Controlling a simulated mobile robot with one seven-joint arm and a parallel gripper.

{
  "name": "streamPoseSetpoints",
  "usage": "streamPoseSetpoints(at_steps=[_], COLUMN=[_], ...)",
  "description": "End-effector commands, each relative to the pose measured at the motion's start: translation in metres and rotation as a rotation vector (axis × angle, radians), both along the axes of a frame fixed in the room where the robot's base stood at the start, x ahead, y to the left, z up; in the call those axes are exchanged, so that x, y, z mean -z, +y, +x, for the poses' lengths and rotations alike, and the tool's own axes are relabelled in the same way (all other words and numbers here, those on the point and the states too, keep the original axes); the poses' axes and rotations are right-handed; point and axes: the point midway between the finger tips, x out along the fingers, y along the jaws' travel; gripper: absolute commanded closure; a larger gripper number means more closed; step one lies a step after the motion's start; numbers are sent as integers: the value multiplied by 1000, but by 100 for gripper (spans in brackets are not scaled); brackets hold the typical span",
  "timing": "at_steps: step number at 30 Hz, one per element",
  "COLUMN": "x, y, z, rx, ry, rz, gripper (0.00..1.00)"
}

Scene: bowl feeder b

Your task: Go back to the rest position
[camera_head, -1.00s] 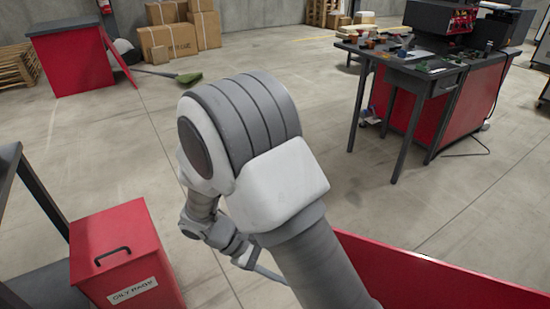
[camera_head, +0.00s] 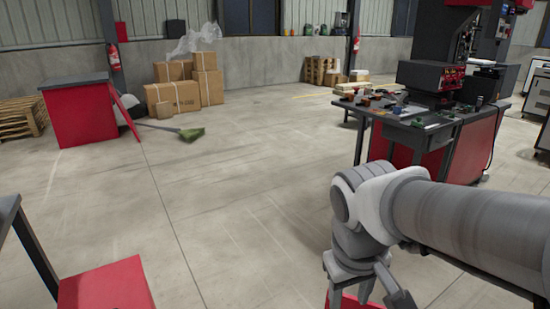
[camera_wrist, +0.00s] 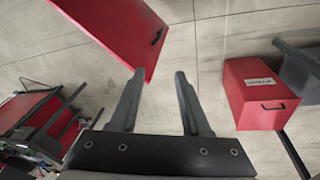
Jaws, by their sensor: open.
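My gripper (camera_wrist: 160,76) is open in the wrist view, its two dark fingers apart with bare floor between them. It holds nothing. In the head view my gripper (camera_head: 374,290) hangs at the lower right, pointing down, partly cut off by the bottom edge. My arm reaches in from the right edge of that view.
A red bin (camera_head: 106,286) is at the lower left; it also shows in the wrist view (camera_wrist: 250,112). A red panel (camera_wrist: 120,32) lies near the fingers. A cluttered workbench (camera_head: 400,122) stands at the right. Cartons (camera_head: 172,97) are far back. The middle floor is clear.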

Motion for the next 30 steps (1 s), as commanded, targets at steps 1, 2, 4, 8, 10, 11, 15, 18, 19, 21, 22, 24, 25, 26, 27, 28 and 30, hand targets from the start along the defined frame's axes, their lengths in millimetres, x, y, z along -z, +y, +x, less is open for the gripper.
streamPoseSetpoints(at_steps=[1,2,4,8,10,11,15,18,19,21,22,24,25,26,27,28,30], x=[-9,-12,-20,-33,-38,-40,-70,-91,-98,-114,-121,-139,-147,-155,-166,-173,-191], y=[-5,-7,-11,-18,-20,-21,-23,-23,-23,-23,-22,-22,-23,-23,-23,-22,-23], z=[-6,-9,-16,-28,-33,-36,-40,-40,-40,-39,-39,-39,-39,-39,-39,-39,-39], rx=[35,51,90,153,182,194,216,214,214,214,214,214,213,213,213,213,213], ry=[-48,-73,-126,-220,-267,-287,-324,-322,-322,-322,-321,-321,-321,-321,-321,-321,-321], rz=[28,43,76,127,149,158,177,176,176,176,176,176,176,176,176,176,176], gripper=[53,53,53,53,53,53,53,53,53,53,53,53,53,53,53,53,53])
